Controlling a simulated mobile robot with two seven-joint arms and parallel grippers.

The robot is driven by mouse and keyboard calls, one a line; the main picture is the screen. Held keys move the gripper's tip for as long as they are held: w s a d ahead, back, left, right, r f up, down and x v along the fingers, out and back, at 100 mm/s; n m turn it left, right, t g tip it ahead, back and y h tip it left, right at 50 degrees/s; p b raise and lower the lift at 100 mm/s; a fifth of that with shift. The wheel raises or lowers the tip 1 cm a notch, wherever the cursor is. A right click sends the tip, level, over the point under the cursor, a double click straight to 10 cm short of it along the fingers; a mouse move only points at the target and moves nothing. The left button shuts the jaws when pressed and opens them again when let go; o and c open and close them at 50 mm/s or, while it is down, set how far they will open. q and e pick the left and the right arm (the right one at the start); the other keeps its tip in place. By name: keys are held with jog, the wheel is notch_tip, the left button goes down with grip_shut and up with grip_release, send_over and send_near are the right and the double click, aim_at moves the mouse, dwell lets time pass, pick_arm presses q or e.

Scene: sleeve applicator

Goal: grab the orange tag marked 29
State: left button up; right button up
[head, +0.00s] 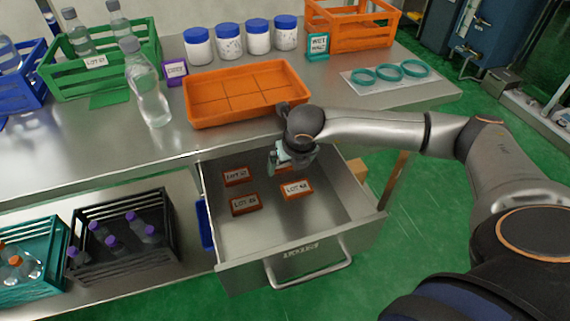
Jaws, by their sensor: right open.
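Several orange tags with white labels lie on the floor of the open metal drawer (330,215). The front left tag (244,204) has a label whose number is blurred. The back left tag (236,176) is also hard to read. The front right tag (296,189) seems to read LOT 48. Another orange tag (283,168) is mostly hidden under my right gripper. I cannot tell for sure which one is marked 29. My right gripper (275,170) is open and points down into the back of the drawer. My left gripper is out of view.
An orange divided tray (245,93) stands on the metal counter above the drawer. A clear bottle (147,88), white jars with blue lids (229,42) and a green crate (95,67) stand behind.

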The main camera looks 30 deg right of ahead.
jog(key=shift+w+f, duration=0.1)
jog(key=shift+f, duration=0.05)
jog(key=c, duration=1.1)
